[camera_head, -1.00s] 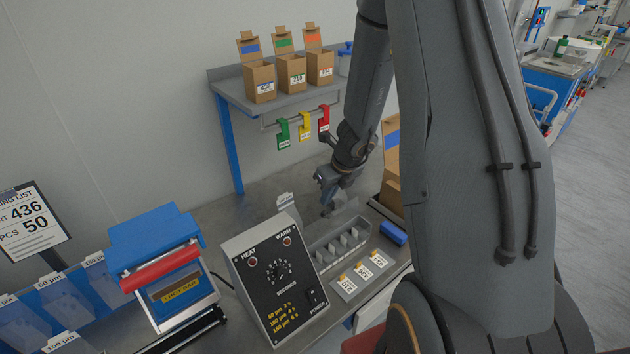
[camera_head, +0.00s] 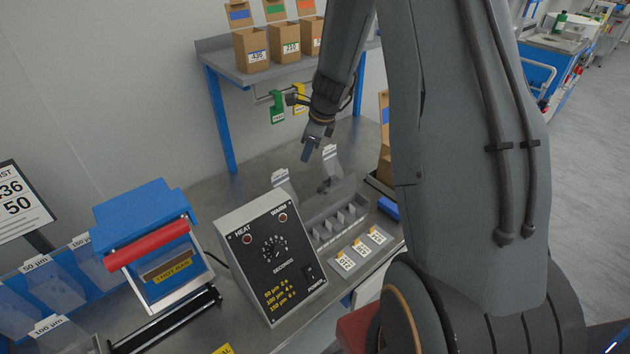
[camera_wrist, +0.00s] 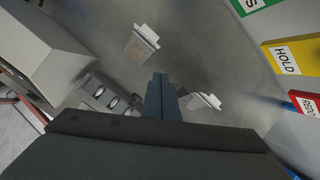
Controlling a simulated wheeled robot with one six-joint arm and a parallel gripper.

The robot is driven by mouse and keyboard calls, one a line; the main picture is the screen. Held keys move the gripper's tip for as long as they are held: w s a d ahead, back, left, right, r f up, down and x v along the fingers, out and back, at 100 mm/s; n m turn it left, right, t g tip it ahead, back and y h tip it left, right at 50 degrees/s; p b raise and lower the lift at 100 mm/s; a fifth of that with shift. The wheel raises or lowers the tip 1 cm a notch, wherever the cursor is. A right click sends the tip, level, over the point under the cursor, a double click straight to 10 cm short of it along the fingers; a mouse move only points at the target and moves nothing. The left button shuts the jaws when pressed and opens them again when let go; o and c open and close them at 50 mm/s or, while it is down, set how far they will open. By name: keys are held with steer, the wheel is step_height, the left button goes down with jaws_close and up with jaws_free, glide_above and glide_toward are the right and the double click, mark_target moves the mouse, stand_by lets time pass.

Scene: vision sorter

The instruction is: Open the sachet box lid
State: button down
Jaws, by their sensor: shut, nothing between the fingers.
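The sachet box (camera_head: 318,241) is a grey tray with several small compartments on the bench, right of the sealer control box. A clear panel, apparently its lid (camera_head: 348,188), stands up along its back edge. Part of the box also shows in the wrist view (camera_wrist: 112,101). My gripper (camera_head: 307,154) is shut and empty, in the air above and behind the box, apart from it. In the wrist view its fingers (camera_wrist: 163,90) are together. Two small clear packets with white tops stand behind the box, one left (camera_head: 281,184) and one right (camera_head: 332,160).
The control box (camera_head: 270,260) stands left of the sachet box. A blue sealer (camera_head: 150,225) is farther left. Numbered cards (camera_head: 362,249) lie in front. A shelf (camera_head: 255,75) with cartons and hanging green (camera_head: 277,108) and yellow (camera_head: 299,97) tags is behind my gripper.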

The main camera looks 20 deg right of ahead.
mark_target(323, 197)
steer(key=s+f+n+b, duration=0.1)
steer(key=f+n+b, duration=0.2)
steer(key=n, duration=1.1)
steer(key=s+d+f+n+g+b, duration=0.1)
steer(key=f+n, duration=0.4)
steer(key=n, duration=1)
steer(key=shift+s+d+h+b, duration=0.35)
steer(key=shift+s+b, duration=0.3)
steer(key=shift+b, duration=0.35)
steer(key=shift+f, duration=0.1)
